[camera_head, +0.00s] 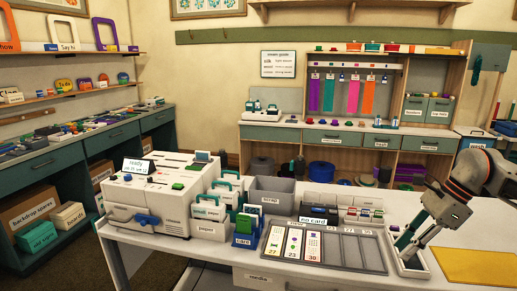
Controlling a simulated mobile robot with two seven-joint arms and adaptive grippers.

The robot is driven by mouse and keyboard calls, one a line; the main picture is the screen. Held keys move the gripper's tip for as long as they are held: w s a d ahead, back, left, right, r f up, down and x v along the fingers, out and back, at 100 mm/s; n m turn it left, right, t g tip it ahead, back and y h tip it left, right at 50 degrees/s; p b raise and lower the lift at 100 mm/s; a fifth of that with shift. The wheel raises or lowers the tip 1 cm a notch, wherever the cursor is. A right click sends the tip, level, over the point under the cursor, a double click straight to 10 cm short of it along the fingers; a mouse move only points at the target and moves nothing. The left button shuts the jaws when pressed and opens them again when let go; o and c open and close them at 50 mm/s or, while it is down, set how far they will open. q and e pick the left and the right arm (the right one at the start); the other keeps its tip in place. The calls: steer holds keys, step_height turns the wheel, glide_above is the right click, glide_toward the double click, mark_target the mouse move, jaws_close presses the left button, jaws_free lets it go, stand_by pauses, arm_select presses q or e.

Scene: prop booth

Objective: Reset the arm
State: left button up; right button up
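My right arm comes in from the right edge. Its gripper (410,243) points down and to the left, over a narrow white tray (413,271) at the right part of the white table. Green and dark parts show around the fingertips, and I cannot tell whether the fingers are open or shut or touch anything. My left arm and gripper are not in view.
The white table (480,222) carries a white machine (175,190), a grey bin (271,193), card holders (247,229) and a grey slotted tray (372,251) with several cards. A yellow mat (476,266) lies right of the white tray. Shelves stand behind.

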steer(key=s+a+f+m+t+y, duration=0.2)
steer(key=a+m+y, duration=0.3)
steer(key=a, duration=0.6)
steer(key=s+a+f+m+t+y, duration=0.25)
steer(key=a+m, duration=0.35)
steer(key=a, duration=0.5)
steer(key=s+a+f+m+t+y, duration=0.1)
steer(key=a+f+m+t+y, duration=0.15)
steer(key=a+m+y, duration=0.6)
steer(key=s+d+f+m+t+h, duration=0.2)
steer(key=d+f+m+t+h, duration=0.15)
steer(key=f+m+h, duration=0.45)
steer(key=s+d+f+m+t+h, duration=0.15)
steer(key=f+m+t+h, duration=0.35)
steer(key=m, duration=0.5)
steer(key=s+d+f+m+g+h, duration=0.2)
steer(key=s+d+f+m, duration=0.1)
steer(key=s+f, duration=0.3)
steer(key=s+d+f+m+g+h, duration=0.3)
steer(key=s+d+f+m, duration=0.1)
steer(key=s+f+m, duration=0.2)
step_height(320, 180, down, 3)
steer(key=shift+s+d+r+g+h, duration=0.2)
steer(key=shift+s+g+h, duration=0.15)
steer(key=shift+s, duration=0.35)
steer(key=shift+a+m, duration=0.1)
steer(key=shift+m, duration=0.15)
